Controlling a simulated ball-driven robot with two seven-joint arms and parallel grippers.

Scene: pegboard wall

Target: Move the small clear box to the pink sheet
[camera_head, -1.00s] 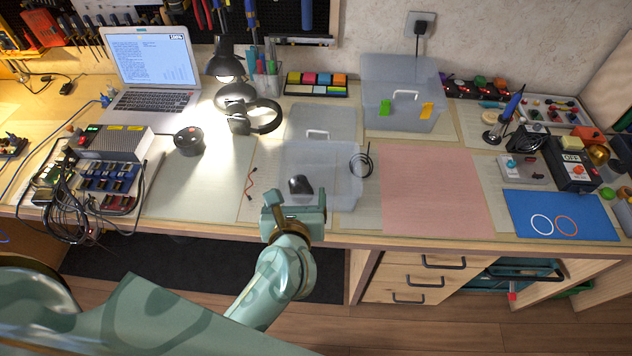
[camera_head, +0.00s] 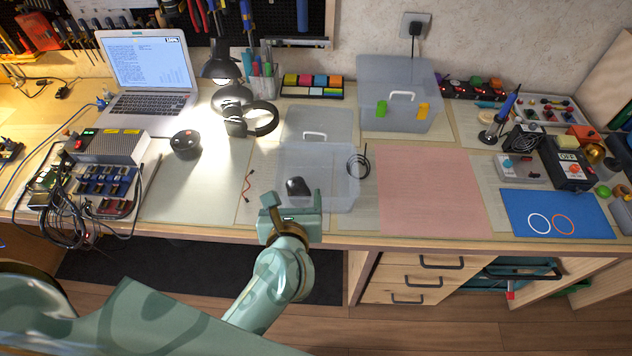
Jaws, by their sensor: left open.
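The small clear box (camera_head: 335,180) stands near the bench's front edge, left of the pink sheet. A dark rounded object (camera_head: 297,187) shows in or through it. A clear panel with a white handle (camera_head: 318,125), looking like its lid, is right behind it. The pink sheet (camera_head: 432,190) lies flat and bare. My left gripper (camera_head: 290,207) is open at the box's near left side, its fingers overlapping the box's lower edge in the picture. I cannot tell whether they touch it. My right gripper is not in view.
A larger clear box (camera_head: 395,110) with green and orange clips stands behind. A black cable coil (camera_head: 358,165) lies at the small box's right side. A blue mat (camera_head: 558,213) lies right of the pink sheet. A lamp (camera_head: 222,70) and headphones (camera_head: 255,118) stand behind left.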

